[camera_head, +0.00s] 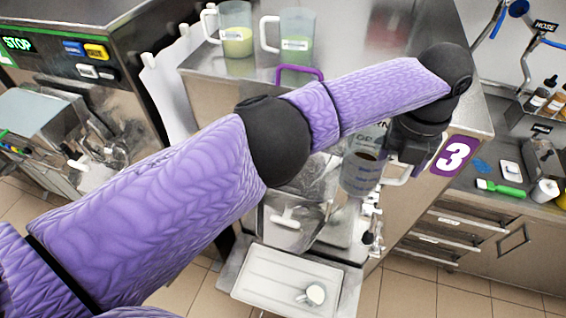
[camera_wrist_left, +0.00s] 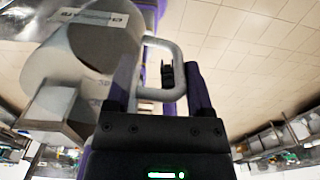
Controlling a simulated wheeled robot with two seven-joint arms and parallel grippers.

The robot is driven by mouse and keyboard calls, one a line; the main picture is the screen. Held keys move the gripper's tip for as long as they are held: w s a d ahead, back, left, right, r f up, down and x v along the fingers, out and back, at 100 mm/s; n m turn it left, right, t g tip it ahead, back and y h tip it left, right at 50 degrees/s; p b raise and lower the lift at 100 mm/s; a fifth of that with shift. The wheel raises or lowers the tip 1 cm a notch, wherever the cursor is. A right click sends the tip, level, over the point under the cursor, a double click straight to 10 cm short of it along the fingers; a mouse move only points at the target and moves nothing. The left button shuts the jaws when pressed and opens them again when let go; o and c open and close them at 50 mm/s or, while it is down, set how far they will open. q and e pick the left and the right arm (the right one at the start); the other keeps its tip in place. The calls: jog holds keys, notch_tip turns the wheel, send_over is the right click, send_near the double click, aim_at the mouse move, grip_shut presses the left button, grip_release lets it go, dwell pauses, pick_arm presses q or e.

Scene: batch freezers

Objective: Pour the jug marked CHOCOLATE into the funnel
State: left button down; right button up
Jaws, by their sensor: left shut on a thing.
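My left gripper (camera_head: 398,160) is shut on the handle of a clear jug (camera_head: 358,178) with dark brown contents, held in front of the freezer marked 3. In the left wrist view the gripper's fingers (camera_wrist_left: 168,92) close around the handle, and the jug's grey body (camera_wrist_left: 90,52) fills the upper left. Its label (camera_wrist_left: 95,17) is too blurred to read there. I cannot make out the funnel for certain; my arm and the jug cover that area. My right gripper is not in view.
Two clear jugs with pale green contents, the left one (camera_head: 237,36) and the right one (camera_head: 290,40), stand on the steel top at the back. A counter with drawers (camera_head: 450,222) is at right.

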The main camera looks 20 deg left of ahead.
pick_arm(q)
jog(key=shift+w+a+r+h, duration=0.1)
jog(key=shift+a+r+h, duration=0.2)
jog(key=shift+r+h, duration=0.1)
jog(key=shift+a+r+h, duration=0.25)
jog(key=shift+a+h, duration=0.1)
jog(key=shift+h, duration=0.05)
jog(key=a+h+b, duration=0.2)
jog(key=h+b, duration=0.1)
jog(key=b, duration=0.2)
jog(key=a+r+h+b, duration=0.1)
jog(key=a+h+b, duration=0.1)
jog(key=b, duration=0.3)
jog(key=shift+w+a+r+h, duration=0.15)
jog(key=shift+a+h, duration=0.25)
jog(key=shift+a, duration=0.45)
notch_tip(320, 180, up, 5)
jog(key=h+b, duration=0.2)
jog(key=h, duration=0.1)
send_over(361, 140)
jog(key=s+a, duration=0.2)
jog(key=s, duration=0.1)
jog(key=shift+w, duration=0.1)
jog(key=shift+a+r+h+b, duration=0.3)
jog(key=shift+h+b, duration=0.2)
jog(key=shift+b, duration=0.1)
jog(key=shift+a+r+h+b, duration=0.25)
jog(key=shift+a+h+b, duration=0.1)
jog(key=shift+h+b, duration=0.2)
